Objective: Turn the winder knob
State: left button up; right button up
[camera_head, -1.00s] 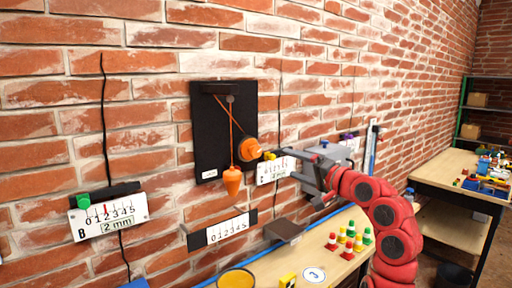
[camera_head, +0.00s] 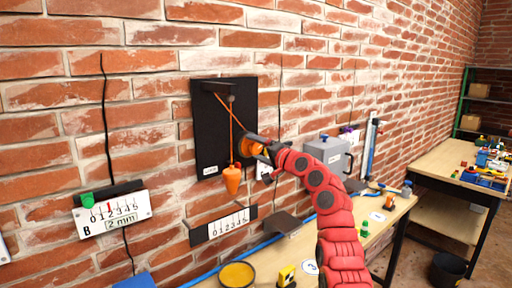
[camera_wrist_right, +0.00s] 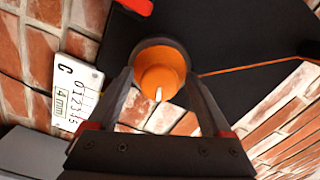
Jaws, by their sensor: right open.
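The orange winder knob (camera_head: 249,149) sits on a black board (camera_head: 208,130) fixed to the brick wall. An orange cord runs from it up to a bracket, and an orange plumb bob (camera_head: 232,180) hangs below. My right gripper (camera_head: 260,147) is at the knob and partly hides it. In the right wrist view the open fingers (camera_wrist_right: 164,65) stand on either side of the round orange knob (camera_wrist_right: 158,72), which has a small pale peg. I cannot tell whether the fingers touch it. My left gripper is not in view.
A white scale strip (camera_head: 229,225) is below the board. Gauge B (camera_head: 112,213) hangs at left, and gauge C (camera_wrist_right: 75,90) is beside the knob. A grey box (camera_head: 330,152) is on the wall to the right.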

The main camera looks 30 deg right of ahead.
jog(key=shift+w, duration=0.2)
grip_shut()
jog(key=shift+f+n+b, duration=0.3)
jog(key=shift+n+b, duration=0.5)
jog(key=shift+b, duration=0.45)
jog(key=shift+a+n+b, duration=0.1)
jog(key=shift+n+b, duration=0.7)
jog(key=shift+b, duration=0.1)
jog(key=n+b, duration=0.2)
jog(key=shift+r+n, duration=0.1)
jog(key=shift+n, duration=0.3)
jog(key=n+b, duration=0.1)
jog(key=n, duration=0.2)
jog(key=shift+r, duration=0.1)
jog(key=shift+n+b, duration=0.5)
jog(key=shift+n, duration=1.7)
